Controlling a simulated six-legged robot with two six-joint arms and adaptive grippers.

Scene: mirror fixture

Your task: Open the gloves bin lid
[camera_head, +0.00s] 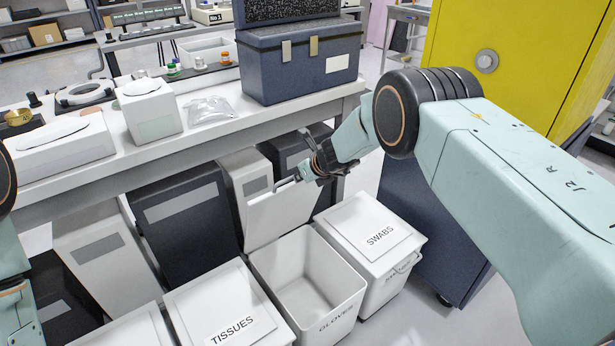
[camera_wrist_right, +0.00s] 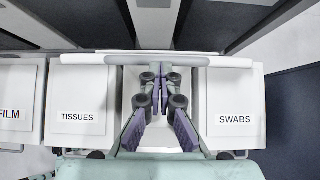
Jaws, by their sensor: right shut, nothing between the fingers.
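The white gloves bin (camera_head: 335,312) stands between the tissues bin and the swabs bin, with "GLOVES" on its front. Its lid (camera_head: 283,216) is raised, standing steeply at the back of the bin, and the empty-looking inside shows. My right gripper (camera_head: 299,176) is at the lid's upper edge, shut with nothing between its fingers. In the right wrist view, the closed fingers (camera_wrist_right: 161,76) are just below a pale bar (camera_wrist_right: 150,58), over the bin; I cannot tell whether they touch it. Only part of my left arm shows; its gripper is out of view.
The tissues bin (camera_head: 205,297) is left of the gloves bin and the swabs bin (camera_head: 368,230) is right; both are lidded. A bench (camera_head: 180,152) runs above and behind, carrying a blue case (camera_head: 300,72). A yellow cabinet (camera_head: 515,55) stands at the right.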

